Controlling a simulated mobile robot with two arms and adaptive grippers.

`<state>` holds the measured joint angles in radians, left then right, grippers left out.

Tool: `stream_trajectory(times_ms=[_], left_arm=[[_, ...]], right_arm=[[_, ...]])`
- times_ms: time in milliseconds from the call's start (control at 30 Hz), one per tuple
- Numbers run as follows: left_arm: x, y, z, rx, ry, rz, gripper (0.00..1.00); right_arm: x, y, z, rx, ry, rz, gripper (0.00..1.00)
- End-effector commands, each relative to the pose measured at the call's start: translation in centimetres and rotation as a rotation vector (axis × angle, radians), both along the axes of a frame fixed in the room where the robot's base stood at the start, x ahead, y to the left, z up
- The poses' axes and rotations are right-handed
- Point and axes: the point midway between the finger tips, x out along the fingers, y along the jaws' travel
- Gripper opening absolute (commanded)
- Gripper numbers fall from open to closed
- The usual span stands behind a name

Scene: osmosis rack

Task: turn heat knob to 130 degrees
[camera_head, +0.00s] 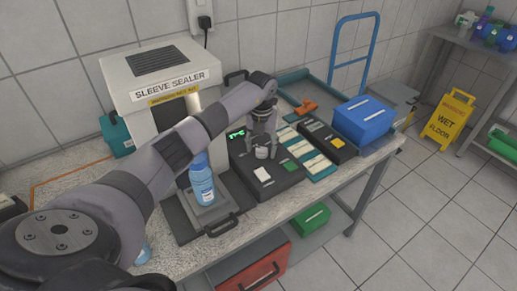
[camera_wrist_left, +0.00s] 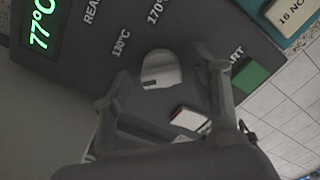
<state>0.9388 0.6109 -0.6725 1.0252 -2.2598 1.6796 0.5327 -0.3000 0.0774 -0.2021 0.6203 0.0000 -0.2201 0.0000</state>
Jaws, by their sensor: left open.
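The heat knob (camera_wrist_left: 161,70) is a light grey round knob on a dark control panel (camera_wrist_left: 205,20). Printed labels 130°C and 170°C stand near it, and a green display (camera_wrist_left: 41,25) reads 77°C. In the head view the knob (camera_head: 262,152) shows below my left gripper (camera_head: 263,146). My left gripper (camera_wrist_left: 160,85) is open, with its two fingers on either side of the knob in the wrist view. I cannot tell whether the fingers touch it. The right gripper is not in view.
A white button (camera_wrist_left: 188,118) and a green START button (camera_wrist_left: 250,76) sit close to the fingers. The sleeve sealer (camera_head: 150,90) stands behind left, with a blue bottle (camera_head: 201,183) on a plate in front. A blue box (camera_head: 362,120) is at the right.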

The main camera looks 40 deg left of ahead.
Motion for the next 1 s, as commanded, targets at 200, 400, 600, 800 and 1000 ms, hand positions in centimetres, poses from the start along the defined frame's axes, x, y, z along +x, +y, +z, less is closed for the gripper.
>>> stream_trajectory(times_ms=[200, 400, 600, 800, 1000], left_arm=[[0.01, -0.02, 0.03, -0.001, 0.0, 0.0, 0.54], [0.0, -0.01, 0.04, -0.001, 0.0, 0.0, 0.41], [0.01, -0.01, 0.05, -0.001, 0.0, 0.0, 0.28], [0.01, -0.01, 0.06, -0.001, 0.0, 0.0, 0.14], [0.01, -0.01, 0.06, -0.001, 0.0, -0.001, 0.07]], right_arm=[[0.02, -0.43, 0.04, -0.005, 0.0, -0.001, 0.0], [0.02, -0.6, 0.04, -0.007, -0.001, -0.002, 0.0], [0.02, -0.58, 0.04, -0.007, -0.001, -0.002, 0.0], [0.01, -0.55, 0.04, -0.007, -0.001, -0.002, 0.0], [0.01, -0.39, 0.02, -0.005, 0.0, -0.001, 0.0]])
